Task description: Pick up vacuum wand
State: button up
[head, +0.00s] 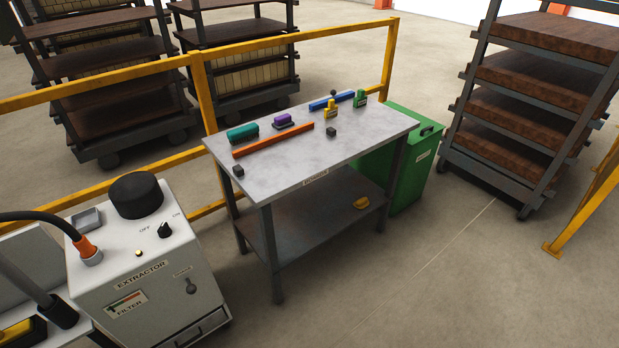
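No part is clearly labelled as the vacuum wand. A grey extractor (140,278) stands at the lower left. A black hose (38,215) with an orange cuff (84,246) plugs into its top and runs out of the left edge. A dark grey tube (22,284) with a black end piece (62,314) slants in at the left edge beside the extractor. It may be the wand, but its upper part is cut off and I cannot tell. My gripper is not in view.
A grey workbench (260,178) holds an orange bar (273,140), a blue bar (330,101), a teal brush-like tool (242,132) and small items. A green bin (410,165), yellow railing (140,70) and loaded racks (545,92) surround it. Floor (420,280) at the front right is clear.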

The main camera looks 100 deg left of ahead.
aim_at(8, 270)
jog(key=u, duration=2.5)
jog(key=k+u, duration=0.15)
jog(key=u, duration=0.8)
jog(key=k+j+u, duration=0.1)
jog(key=u, duration=0.4)
jog(key=k+j+u, duration=0.15)
jog(key=j+z, duration=0.15)
jog(key=j, duration=0.5)
jog(key=j+z, duration=0.15)
jog(key=j, duration=0.45)
jog(key=j+z, duration=0.15)
jog(key=j, duration=0.5)
jog(key=k+j+z, duration=0.15)
jog(key=j, duration=0.45)
jog(key=k+j+z, duration=0.2)
jog(key=j, duration=0.4)
jog(key=i+j, duration=0.05)
jog(key=i, duration=0.05)
